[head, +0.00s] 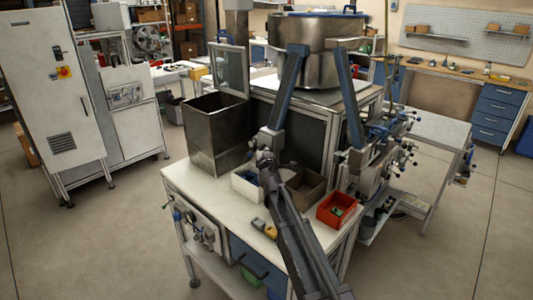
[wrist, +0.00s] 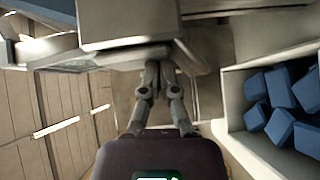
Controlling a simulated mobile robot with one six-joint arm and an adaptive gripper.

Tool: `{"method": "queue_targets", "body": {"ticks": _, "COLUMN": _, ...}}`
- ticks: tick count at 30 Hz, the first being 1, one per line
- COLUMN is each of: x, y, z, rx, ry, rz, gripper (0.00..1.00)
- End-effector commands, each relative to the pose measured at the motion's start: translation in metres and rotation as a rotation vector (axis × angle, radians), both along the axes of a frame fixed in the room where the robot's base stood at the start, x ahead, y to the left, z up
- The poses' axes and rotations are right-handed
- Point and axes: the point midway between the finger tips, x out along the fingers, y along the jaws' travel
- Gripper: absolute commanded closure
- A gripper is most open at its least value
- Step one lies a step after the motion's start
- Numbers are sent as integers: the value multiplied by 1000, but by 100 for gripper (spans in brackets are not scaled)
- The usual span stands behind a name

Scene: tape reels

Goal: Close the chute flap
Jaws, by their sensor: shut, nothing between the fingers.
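An open-topped dark metal box (head: 222,158) stands on the left of the workbench. A grey framed panel (head: 231,68) stands upright at its back edge; this looks like the chute flap, standing open. My gripper (head: 264,158) is to the right of the box and lower than the panel, above a white bin. In the wrist view my gripper (wrist: 158,72) is shut and empty, its fingertips close to a grey block-shaped part (wrist: 130,22). I cannot tell whether they touch it. My arm hides part of the bench behind it.
The white bin (head: 239,188) holds blue blocks (wrist: 284,100). A brown box (head: 306,191) and a red bin (head: 337,208) stand to its right. The bench's front left (head: 213,192) is clear.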

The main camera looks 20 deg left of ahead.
Motion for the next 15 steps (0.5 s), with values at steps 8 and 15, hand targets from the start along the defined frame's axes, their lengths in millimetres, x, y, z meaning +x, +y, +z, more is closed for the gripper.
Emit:
{"method": "queue_targets", "body": {"ticks": 8, "x": -19, "y": 8, "z": 1, "rx": -1, "ry": -1, "rz": -1, "gripper": 100}}
{"method": "queue_targets", "body": {"ticks": 15, "x": -56, "y": 1, "z": 1, "rx": 0, "ry": -2, "rz": 2, "gripper": 100}}
